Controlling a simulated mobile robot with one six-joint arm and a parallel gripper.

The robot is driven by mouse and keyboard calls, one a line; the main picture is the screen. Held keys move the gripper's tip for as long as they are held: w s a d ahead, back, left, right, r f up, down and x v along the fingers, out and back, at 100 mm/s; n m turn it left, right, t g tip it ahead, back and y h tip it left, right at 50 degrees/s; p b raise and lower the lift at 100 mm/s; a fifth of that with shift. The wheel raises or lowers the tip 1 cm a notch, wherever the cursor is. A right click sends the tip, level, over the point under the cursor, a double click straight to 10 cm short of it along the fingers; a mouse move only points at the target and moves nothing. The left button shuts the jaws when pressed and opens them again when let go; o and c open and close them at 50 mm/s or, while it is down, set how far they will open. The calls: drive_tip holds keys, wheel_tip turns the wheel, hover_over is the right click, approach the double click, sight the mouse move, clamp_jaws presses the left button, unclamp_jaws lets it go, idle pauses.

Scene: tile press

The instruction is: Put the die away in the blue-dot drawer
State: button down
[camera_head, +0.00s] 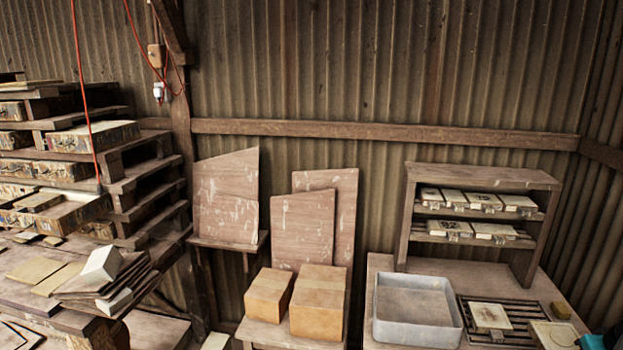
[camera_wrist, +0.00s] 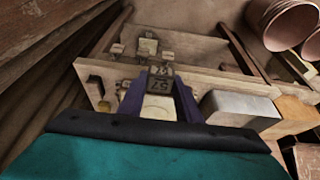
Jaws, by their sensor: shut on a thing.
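No blue dot can be made out in either view. In the head view only a teal bit of my arm shows at the bottom right corner; the die is out of view there.
In the head view, a small shelf (camera_head: 483,178) holds several tiles, above a grey tray (camera_head: 415,338) and a slatted rack (camera_head: 520,312). Cardboard boxes (camera_head: 318,300) stand mid-picture.

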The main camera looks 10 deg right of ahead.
drive_tip(key=w+a+r+n+y+b, duration=0.15)
drive_tip(key=w+a+n+b, duration=0.4)
drive_tip(key=w+a, duration=1.95)
drive_tip(key=w+a+r+m+b, duration=0.1)
drive_tip(key=w+a+b, duration=0.1)
drive_tip(key=a, duration=1.3)
drive_tip(key=w+a+r+m+b, duration=0.1)
drive_tip(key=w+a+b, duration=0.1)
drive_tip(key=a, duration=1.4)
drive_tip(key=shift+w+a+r, duration=0.3)
drive_tip(key=shift+w+r, duration=0.05)
drive_tip(key=shift+w, duration=0.05)
